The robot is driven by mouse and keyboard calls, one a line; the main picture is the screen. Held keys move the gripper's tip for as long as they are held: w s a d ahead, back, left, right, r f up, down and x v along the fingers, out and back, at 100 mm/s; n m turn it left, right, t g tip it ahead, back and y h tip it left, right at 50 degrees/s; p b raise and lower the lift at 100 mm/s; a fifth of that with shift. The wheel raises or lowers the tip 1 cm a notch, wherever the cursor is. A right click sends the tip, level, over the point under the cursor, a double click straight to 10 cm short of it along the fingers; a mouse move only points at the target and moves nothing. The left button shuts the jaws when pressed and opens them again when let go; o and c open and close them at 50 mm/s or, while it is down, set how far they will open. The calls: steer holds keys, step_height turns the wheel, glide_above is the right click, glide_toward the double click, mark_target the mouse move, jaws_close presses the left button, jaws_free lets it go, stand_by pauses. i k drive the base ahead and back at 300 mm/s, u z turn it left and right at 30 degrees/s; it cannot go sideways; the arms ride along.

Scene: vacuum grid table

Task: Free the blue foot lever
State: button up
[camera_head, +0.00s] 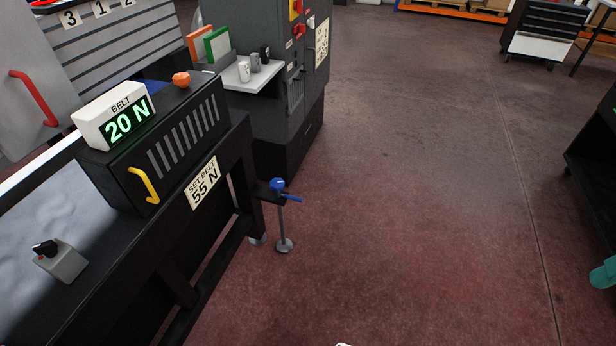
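The blue foot lever (293,198) sticks out to the right from a blue hub (277,184) on a black bracket at the table's right end. Below it a thin grey post runs down to a round foot (284,245) on the floor. I cannot tell whether the lever is locked. My gripper is not clearly in view; only a tiny white piece shows at the bottom edge, and I cannot tell what it is.
The black table (155,240) carries a belt display reading 20 N (125,122), a sign "SET BELT 55 N" (203,183), a yellow handle (146,185), an orange knob (181,79) and a small switch box (60,260). A dark cabinet stands behind.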

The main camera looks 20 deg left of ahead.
mark_target(298, 199)
steer(key=u, duration=0.2)
steer(key=i, duration=0.85)
steer(key=u, duration=1.35)
steer(key=i, duration=0.75)
steer(key=u, duration=0.7)
